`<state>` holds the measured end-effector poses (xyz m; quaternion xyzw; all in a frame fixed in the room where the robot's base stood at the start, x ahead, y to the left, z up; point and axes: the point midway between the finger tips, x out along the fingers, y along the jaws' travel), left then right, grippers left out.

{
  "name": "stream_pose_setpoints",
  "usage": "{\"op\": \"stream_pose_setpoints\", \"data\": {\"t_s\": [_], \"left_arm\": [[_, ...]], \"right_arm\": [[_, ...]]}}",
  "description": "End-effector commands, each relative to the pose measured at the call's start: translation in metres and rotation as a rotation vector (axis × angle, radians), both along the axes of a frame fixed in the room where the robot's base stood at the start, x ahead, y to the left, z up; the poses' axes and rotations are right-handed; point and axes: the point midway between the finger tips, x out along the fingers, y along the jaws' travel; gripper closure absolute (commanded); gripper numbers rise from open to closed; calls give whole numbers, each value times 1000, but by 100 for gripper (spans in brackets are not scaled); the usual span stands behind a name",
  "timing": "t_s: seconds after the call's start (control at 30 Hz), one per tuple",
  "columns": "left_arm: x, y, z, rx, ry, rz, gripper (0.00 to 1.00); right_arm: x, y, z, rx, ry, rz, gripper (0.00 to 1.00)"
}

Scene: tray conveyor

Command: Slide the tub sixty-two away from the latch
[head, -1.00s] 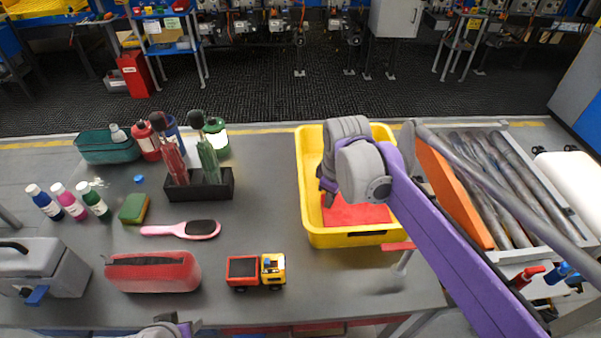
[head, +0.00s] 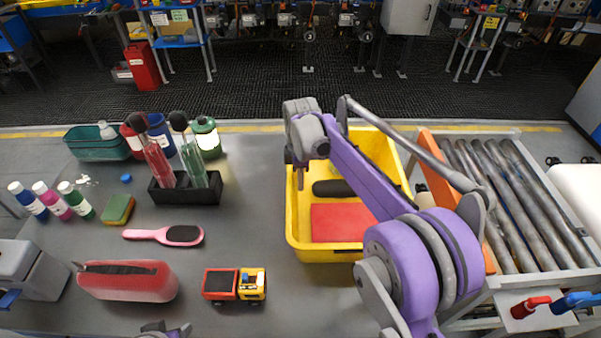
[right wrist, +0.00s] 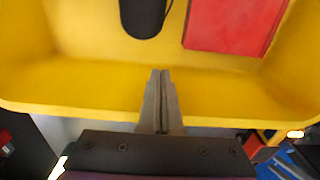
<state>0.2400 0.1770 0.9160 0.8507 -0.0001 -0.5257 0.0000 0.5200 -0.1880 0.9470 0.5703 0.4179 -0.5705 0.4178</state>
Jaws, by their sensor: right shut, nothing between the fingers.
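A yellow tub (head: 296,238) stands on the grey table, left of an orange bar (head: 426,150) along the roller conveyor. No number on the tub is readable. A flat red item (head: 337,224) and a black rounded item (head: 332,188) lie inside it; both also show in the right wrist view. My right gripper (head: 301,186) is at the tub's left wall, shut and empty. In the right wrist view its fingertips (right wrist: 160,75) overlap the tub's yellow wall (right wrist: 75,92); I cannot tell whether they touch. My forearm hides part of the tub. No clear latch shows.
Metal rollers (head: 515,190) lie to the right, with red (head: 530,307) and blue (head: 575,302) handles in front.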

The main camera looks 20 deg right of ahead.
Motion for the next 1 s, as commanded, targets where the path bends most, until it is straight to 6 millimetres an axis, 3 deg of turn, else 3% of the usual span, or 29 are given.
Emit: {"op": "stream_pose_setpoints", "data": {"t_s": [0.1, 0.3, 0.73, 0.87, 1.0], "left_arm": [[0, 0, -1, 0, 1, 0, 50], [0, 0, -2, 0, 1, 0, 50], [0, 0, -2, 0, 1, 0, 50], [0, 0, -1, 0, 1, 0, 50], [0, 0, 1, 0, 0, 0, 50]], "right_arm": [[0, 0, -20, 0, 0, 0, 100], [0, 0, -38, 0, 0, -1, 100], [1, 2, -41, 0, 0, 0, 100], [7, 21, -41, 1, 0, 4, 100], [19, 61, -40, 3, -1, 7, 100]]}}
